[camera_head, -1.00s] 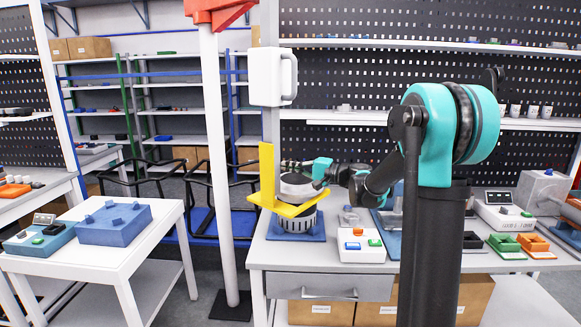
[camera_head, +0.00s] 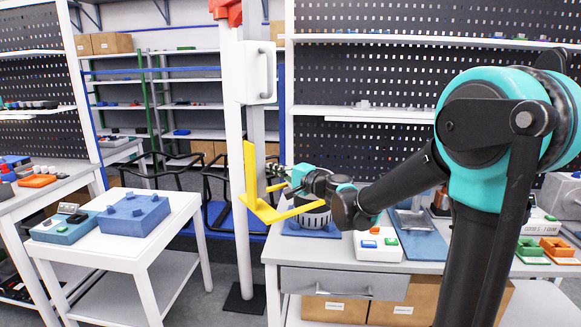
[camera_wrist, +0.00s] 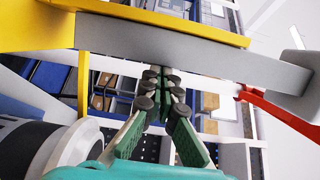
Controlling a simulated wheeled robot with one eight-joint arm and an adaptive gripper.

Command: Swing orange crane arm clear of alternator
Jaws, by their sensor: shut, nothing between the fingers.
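The orange crane arm (camera_head: 226,10) is at the top of the white post (camera_head: 236,180), mostly cut off by the frame. A white hoist block (camera_head: 255,72) with a handle hangs beside the post, above a yellow fork (camera_head: 251,176). My gripper (camera_head: 284,187) is shut and empty beside the fork; contact is unclear. It also shows in the wrist view (camera_wrist: 161,88).
A control box (camera_head: 377,247) with coloured buttons stands on the bench right of the alternator. A white side table (camera_head: 120,247) with blue fixtures is at left.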

